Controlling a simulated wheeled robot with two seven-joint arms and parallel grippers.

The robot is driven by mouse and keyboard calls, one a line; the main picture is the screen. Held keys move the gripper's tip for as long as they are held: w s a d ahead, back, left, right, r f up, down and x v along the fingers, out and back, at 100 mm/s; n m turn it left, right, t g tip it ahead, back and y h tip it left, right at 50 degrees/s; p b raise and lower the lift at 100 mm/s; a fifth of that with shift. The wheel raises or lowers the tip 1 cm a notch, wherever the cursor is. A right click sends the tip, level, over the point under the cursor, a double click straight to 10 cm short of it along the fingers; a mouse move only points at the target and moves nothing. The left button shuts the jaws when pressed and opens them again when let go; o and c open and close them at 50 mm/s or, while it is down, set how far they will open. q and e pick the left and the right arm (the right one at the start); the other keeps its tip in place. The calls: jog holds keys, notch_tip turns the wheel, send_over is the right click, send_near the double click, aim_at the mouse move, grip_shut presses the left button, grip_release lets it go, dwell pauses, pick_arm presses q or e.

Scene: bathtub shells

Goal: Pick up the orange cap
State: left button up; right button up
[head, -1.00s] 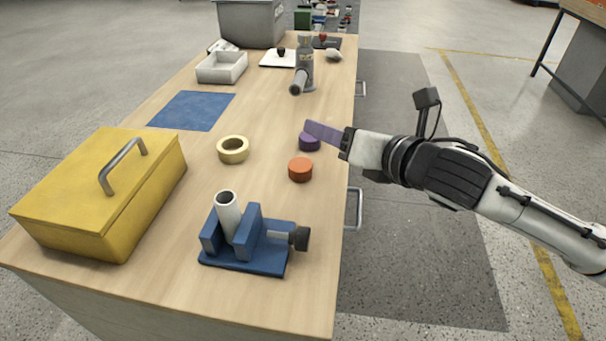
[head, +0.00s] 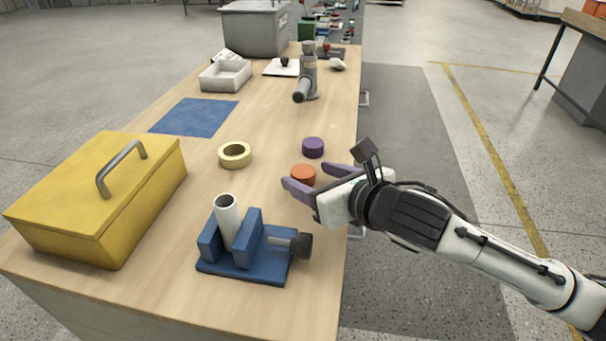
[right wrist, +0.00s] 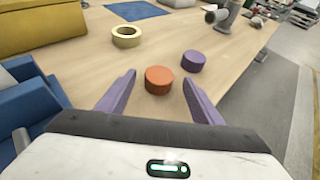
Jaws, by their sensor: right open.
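The orange cap (head: 303,175) is a short round disc standing flat on the wooden table (head: 190,190). My right gripper (head: 312,178) is open, its two purple fingers spread, with the orange cap between or just ahead of the fingertips. In the right wrist view the orange cap (right wrist: 159,80) shows just beyond the gap between the fingertips (right wrist: 160,84), and nothing is held. A similar purple cap (head: 313,147) stands just behind the orange one, beyond the far finger. My left gripper is not in view.
A blue vise (head: 245,265) holding a white tube (head: 228,215) stands in front of the cap. A yellow tape roll (head: 235,155) lies to its left, a yellow toolbox (head: 100,190) further left. A grey tool (head: 307,75) stands behind. The table's right edge is close.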

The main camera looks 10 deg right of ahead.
jog(key=shift+x, duration=0.8)
jog(key=c, duration=1.1)
